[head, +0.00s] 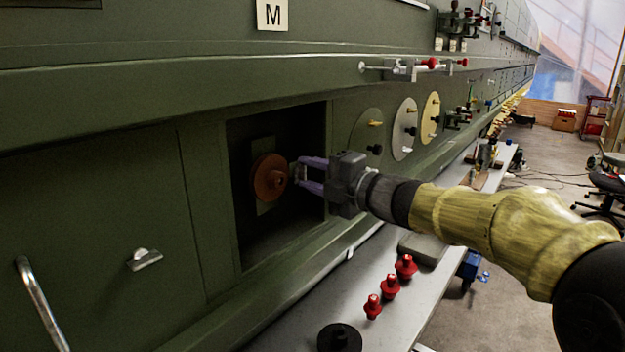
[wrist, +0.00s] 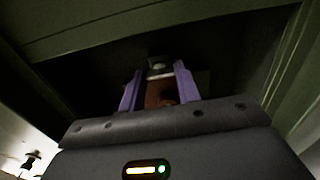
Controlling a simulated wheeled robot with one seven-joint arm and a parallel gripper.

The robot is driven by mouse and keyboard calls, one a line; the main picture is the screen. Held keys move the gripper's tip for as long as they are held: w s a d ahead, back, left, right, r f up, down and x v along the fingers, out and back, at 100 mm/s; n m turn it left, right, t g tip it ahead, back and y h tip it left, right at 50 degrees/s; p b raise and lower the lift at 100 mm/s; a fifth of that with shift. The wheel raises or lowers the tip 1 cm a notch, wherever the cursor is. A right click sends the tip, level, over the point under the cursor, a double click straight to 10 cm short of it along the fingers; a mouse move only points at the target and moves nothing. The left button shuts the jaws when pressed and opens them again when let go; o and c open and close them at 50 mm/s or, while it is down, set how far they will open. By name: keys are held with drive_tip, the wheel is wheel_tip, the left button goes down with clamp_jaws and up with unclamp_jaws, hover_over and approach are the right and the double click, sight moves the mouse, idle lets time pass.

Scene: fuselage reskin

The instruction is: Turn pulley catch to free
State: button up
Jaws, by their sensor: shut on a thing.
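The reddish-brown pulley (head: 268,177) is mounted inside a dark square recess (head: 240,135) in the green fuselage side. My gripper (head: 297,173) reaches into the recess from the right, its two purple fingers just right of the pulley. The fingers are shut on a small pale metal piece, which looks like the pulley catch (head: 302,173). In the wrist view the purple fingers of my gripper (wrist: 160,70) stand either side of a small pale catch (wrist: 161,67), with the brown pulley (wrist: 158,93) showing between them. The catch is small and dark, so its turn angle cannot be told.
Recess edges lie close around my gripper. Below runs a grey bench (head: 395,300) with several red knobbed parts (head: 389,287) and a black round part (head: 339,338). Round discs (head: 403,130) hang on the fuselage to the right. A metal handle (head: 42,303) is at lower left.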

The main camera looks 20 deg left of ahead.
drive_tip(key=o, duration=1)
drive_tip(key=b+v, duration=0.1)
drive_tip(key=v, duration=1.6)
drive_tip(key=shift+s+d+f, duration=0.1)
drive_tip(key=shift+s+d, duration=0.05)
drive_tip(key=shift+s, duration=0.05)
